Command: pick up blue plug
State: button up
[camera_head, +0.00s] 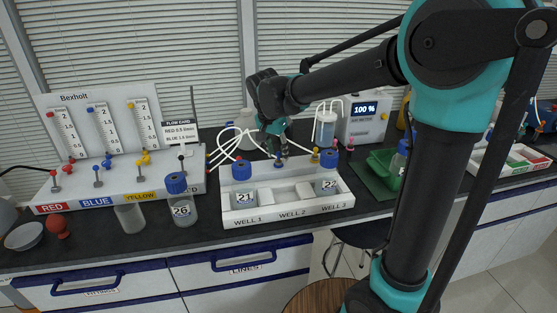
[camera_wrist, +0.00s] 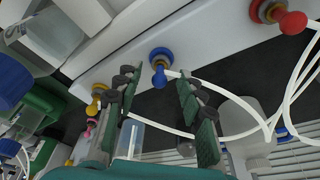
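The blue plug (camera_wrist: 160,62) sits in a round blue and yellow fitting on the white rack in the wrist view. In the head view the blue plug (camera_head: 279,161) is at the back edge of the white well rack (camera_head: 290,212), below my gripper (camera_head: 275,137). In the wrist view my gripper (camera_wrist: 158,82) is open and empty. Its two dark fingers stand apart, with the blue plug a little beyond the tips and between their lines. I cannot tell the exact gap, and no contact shows.
A red plug (camera_wrist: 292,22) and a yellow plug (camera_wrist: 94,107) stand on either side of the blue plug. Loose white tubes (camera_wrist: 240,135) run close by my right finger. Bottle 21 (camera_head: 243,181) and bottle 22 (camera_head: 328,173) stand in the rack.

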jog(key=shift+w+f, duration=0.1)
jog(key=shift+f, duration=0.25)
jog(key=shift+c, duration=0.2)
grip_shut()
jog(key=shift+r, duration=0.1)
